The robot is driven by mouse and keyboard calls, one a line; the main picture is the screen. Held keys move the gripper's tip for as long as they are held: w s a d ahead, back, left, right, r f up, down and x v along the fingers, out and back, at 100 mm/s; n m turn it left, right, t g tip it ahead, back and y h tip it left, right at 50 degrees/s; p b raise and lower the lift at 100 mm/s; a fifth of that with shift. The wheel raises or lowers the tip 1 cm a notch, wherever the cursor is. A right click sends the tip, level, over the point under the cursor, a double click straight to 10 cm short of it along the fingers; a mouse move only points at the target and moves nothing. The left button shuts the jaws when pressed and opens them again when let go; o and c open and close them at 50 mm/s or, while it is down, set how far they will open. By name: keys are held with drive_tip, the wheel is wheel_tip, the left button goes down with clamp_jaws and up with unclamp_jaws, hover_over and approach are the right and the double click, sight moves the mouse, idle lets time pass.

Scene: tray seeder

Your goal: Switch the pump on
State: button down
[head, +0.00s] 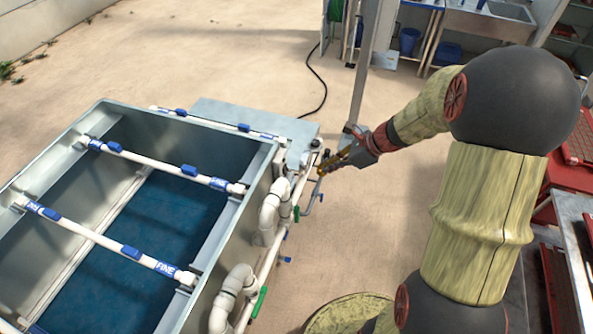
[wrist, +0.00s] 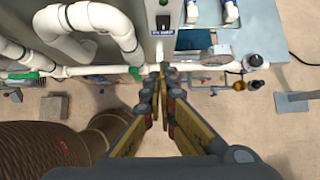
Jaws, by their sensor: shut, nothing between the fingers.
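In the wrist view a grey switch box (wrist: 163,12) stands at the top middle. It carries a small dark switch (wrist: 163,22) above a blue label that seems to read "PUMP". I cannot tell the switch's position. My gripper (wrist: 165,72) is shut and empty, its fingertips below the switch in the picture, by the white pipe; I cannot tell whether they touch anything. In the head view my gripper (head: 326,168) is beside the pipework at the tank's far right corner. I cannot make out the switch there.
A grey tank (head: 258,165) with dark blue inside stands at left, crossed by white bars with blue clips. White pipes (head: 270,210) with green valve handles run along its right side. A gauge (wrist: 216,54) sits right of my fingertips. Concrete floor right of the pipes is mostly clear.

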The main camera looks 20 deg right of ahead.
sight(286, 169)
drive_tip(key=w+a+r+p+x, duration=0.1)
drive_tip(key=x, duration=1.2)
drive_tip(key=shift+w+a+r, duration=0.25)
drive_tip(key=shift+w+a, duration=0.15)
drive_tip(key=shift+a, duration=0.05)
drive_tip(key=shift+w+a+f+b, duration=0.2)
drive_tip(key=shift+a+b, duration=0.1)
drive_tip(key=shift+b, duration=0.1)
drive_tip(key=shift+r, duration=0.2)
